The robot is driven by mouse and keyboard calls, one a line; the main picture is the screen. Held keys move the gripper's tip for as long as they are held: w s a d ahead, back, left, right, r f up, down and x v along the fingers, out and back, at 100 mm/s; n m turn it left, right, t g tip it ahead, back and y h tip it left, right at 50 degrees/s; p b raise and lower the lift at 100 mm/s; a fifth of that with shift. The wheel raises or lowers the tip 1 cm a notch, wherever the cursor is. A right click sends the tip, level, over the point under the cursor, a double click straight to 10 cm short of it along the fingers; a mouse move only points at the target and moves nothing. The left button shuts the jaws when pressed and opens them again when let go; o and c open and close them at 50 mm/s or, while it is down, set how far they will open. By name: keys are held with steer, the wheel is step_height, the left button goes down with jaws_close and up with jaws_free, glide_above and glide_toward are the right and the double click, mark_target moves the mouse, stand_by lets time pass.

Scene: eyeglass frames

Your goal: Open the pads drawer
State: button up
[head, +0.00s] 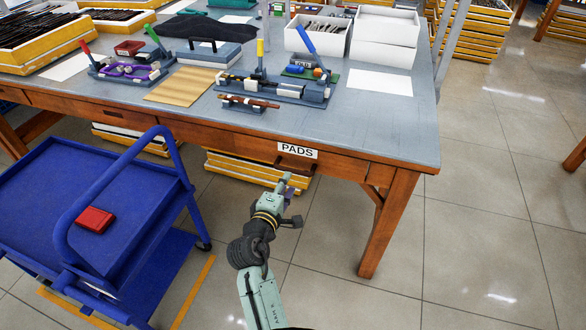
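The drawer labelled PADS (297,150) is in the wooden front edge of the workbench, right of centre in the head view. Its white label stands at the top of the front. A dark recess or handle (296,164) shows just below the label. The drawer looks flush with the bench front. My gripper (288,180) is just below and in front of this handle, small and partly hidden by my wrist. I cannot tell whether it touches the handle or whether its fingers are open.
A blue cart (100,190) with a red box (95,219) stands at the left. The bench top (345,130) holds fixtures, a tan sheet (185,86) and white bins (318,38). A bench leg (390,225) is right of my arm. Open tiled floor (480,230) lies further right.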

mark_target(293, 169)
steer(key=p+x, duration=0.1)
steer(key=x, duration=0.6)
steer(key=shift+w, duration=0.4)
steer(key=shift+c, duration=0.3)
jaws_close()
